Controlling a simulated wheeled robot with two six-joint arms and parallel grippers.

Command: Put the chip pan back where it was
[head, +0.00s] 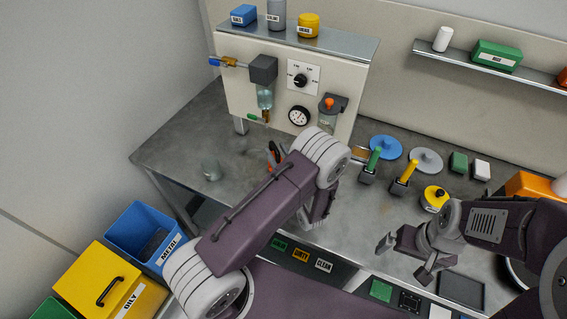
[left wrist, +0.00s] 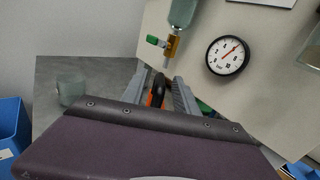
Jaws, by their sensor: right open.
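I cannot tell for sure which thing is the chip pan; a dark shallow tray (head: 462,290) lies at the lower right of the head view. My right gripper (head: 402,258) is open and empty, left of that tray and above the bench's front part. My left gripper is mostly hidden behind its own arm in the head view. In the left wrist view my left gripper (left wrist: 158,88) has its fingers on either side of an orange and black tool (left wrist: 156,92). I cannot tell whether they touch it. The tool also shows in the head view (head: 273,155).
A glass jar (head: 210,168) stands on the bench, left of the tool. A panel with a gauge (head: 299,116) rises behind. Yellow (head: 403,179) and green (head: 373,161) handled tools stand right of my left arm. Blue (head: 143,229) and yellow (head: 105,283) bins stand at lower left.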

